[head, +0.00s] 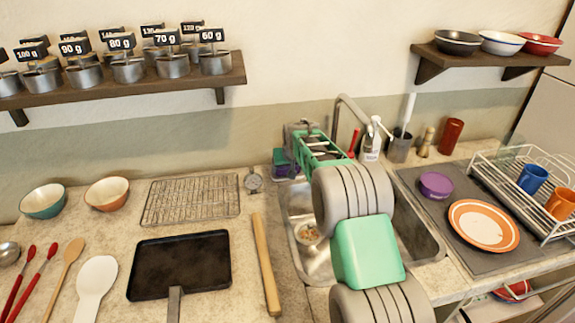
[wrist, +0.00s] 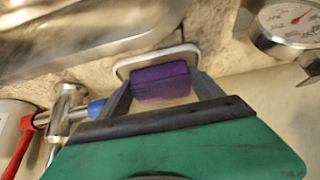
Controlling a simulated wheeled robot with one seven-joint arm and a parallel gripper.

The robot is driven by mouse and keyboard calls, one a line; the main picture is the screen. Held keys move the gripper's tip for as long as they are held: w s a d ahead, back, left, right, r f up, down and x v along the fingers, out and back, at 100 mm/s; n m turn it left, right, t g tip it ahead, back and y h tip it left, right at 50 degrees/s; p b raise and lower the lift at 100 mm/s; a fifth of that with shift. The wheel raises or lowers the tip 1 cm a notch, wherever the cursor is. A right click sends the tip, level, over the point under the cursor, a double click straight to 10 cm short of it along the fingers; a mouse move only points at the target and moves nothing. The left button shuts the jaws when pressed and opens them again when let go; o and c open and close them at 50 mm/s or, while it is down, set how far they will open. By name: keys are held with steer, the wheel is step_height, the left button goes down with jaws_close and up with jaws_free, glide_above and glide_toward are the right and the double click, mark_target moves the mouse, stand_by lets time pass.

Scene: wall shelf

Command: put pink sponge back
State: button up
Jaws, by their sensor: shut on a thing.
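My gripper (wrist: 161,75) is shut on a small purple block, the sponge (wrist: 160,84), which looks purple rather than pink. The two grey fingers press its sides in the wrist view. Just beyond the sponge is a pale-rimmed dish (wrist: 122,69); I cannot tell whether the sponge touches it.
The sink (head: 425,242) lies under my arm, with the faucet (head: 345,98) and a soap bottle (head: 371,145) close on the right. A dial gauge (head: 253,181) stands left of the sink, beside a wire rack (head: 190,199). A rolling pin (head: 265,262) lies nearer.

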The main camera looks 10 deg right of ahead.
steer(key=shift+f, duration=0.1)
steer(key=o, duration=0.9)
steer(key=shift+s+r, duration=0.15)
steer(key=shift+r, duration=0.3)
steer(key=b+v, duration=0.2)
steer(key=v, duration=1)
steer(key=s+f+g, duration=0.1)
steer(key=s+f, duration=0.1)
steer(key=s, duration=1)
steer(key=s+a+f+g, duration=0.1)
steer(key=s+f, duration=0.1)
steer(key=s, duration=1)
steer(key=s+f+g, duration=0.1)
steer(key=s+f, duration=0.1)
steer(key=s, duration=1.1)
steer(key=shift+s+a+f, duration=0.1)
steer(key=shift+a+f, duration=0.1)
steer(key=shift+f, duration=0.15)
